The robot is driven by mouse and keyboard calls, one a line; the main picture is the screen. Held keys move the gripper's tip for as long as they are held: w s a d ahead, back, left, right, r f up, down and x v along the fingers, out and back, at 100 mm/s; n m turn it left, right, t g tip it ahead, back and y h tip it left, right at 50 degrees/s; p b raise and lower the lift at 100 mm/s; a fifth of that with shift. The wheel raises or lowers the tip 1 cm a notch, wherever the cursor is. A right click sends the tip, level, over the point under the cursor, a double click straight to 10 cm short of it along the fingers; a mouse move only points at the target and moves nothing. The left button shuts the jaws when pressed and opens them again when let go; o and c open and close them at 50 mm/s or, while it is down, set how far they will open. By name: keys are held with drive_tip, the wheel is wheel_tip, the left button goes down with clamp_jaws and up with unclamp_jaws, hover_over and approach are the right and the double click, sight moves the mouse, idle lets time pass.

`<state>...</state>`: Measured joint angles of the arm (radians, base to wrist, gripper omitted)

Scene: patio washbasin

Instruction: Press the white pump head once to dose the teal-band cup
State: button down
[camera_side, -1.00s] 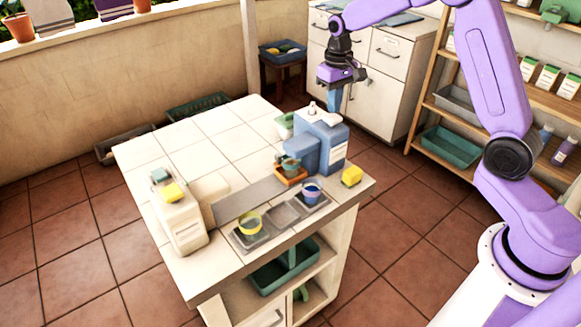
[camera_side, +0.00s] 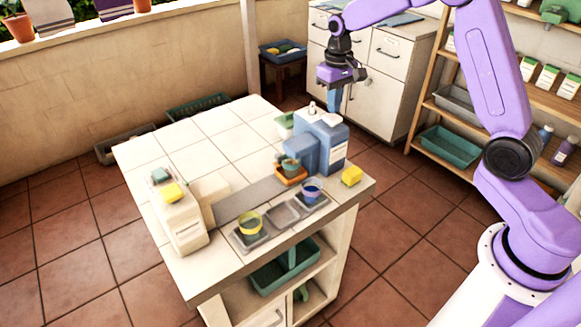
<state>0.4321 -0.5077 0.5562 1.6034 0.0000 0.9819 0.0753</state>
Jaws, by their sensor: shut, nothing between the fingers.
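A blue dispenser (camera_side: 336,145) with a white label stands at the right of the tiled counter. A white pump head (camera_side: 331,118) is on its top. My gripper (camera_side: 334,111) is shut and empty, pointing down right over the white pump head; whether the tips touch it I cannot tell. A cup with a teal-looking band (camera_side: 291,165) sits on an orange coaster (camera_side: 291,180) below the dispenser's spout side. A cup with a blue-purple band (camera_side: 312,188) and a yellow-banded cup (camera_side: 250,221) stand on grey pads at the front edge.
A yellow block (camera_side: 351,176) is near the right corner. A green-and-white item (camera_side: 285,124) sits behind the dispenser. The rear tiles (camera_side: 215,135) are clear.

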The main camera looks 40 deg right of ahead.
drive_tip(key=shift+f, duration=0.3)
idle(0.4)
drive_tip(key=shift+f, duration=1.15)
drive_tip(key=shift+r, duration=1.45)
drive_tip(key=shift+r, duration=3)
